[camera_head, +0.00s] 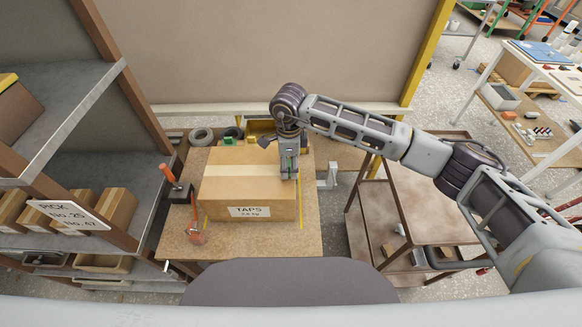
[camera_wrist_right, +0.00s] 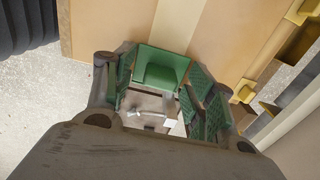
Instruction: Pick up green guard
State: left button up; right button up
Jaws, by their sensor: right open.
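The carton labelled TAPS (camera_head: 248,180) stands on the work table. My right gripper (camera_head: 288,172) points down at the carton's right side, with its fingers open. In the right wrist view, a green piece that looks like the green guard (camera_wrist_right: 165,60) sits at the carton's edge, between the green-padded fingers of my right gripper (camera_wrist_right: 165,95). I cannot tell whether the pads touch it. In the head view my gripper mostly hides that spot. My left gripper is out of view.
The table (camera_head: 265,245) also holds an orange-handled tool (camera_head: 196,235) left of the carton, and small green and yellow items (camera_head: 251,139) and a dark ring (camera_head: 201,136) behind it. Shelves (camera_head: 70,200) stand close on the left; a brown cart (camera_head: 430,205) stands right.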

jog(key=shift+c, duration=0.5)
jog(key=c, duration=0.9)
jog(key=shift+c, duration=0.2)
notch_tip(320, 180, up, 10)
jog(key=shift+f+b, duration=0.1)
jog(key=shift+b, duration=1.05)
jog(key=shift+r, duration=0.25)
notch_tip(320, 180, up, 7)
jog(key=p, duration=0.2)
send_over(289, 163)
jog(key=shift+f, duration=0.15)
jog(key=shift+n, duration=0.4)
dwell(0.5)
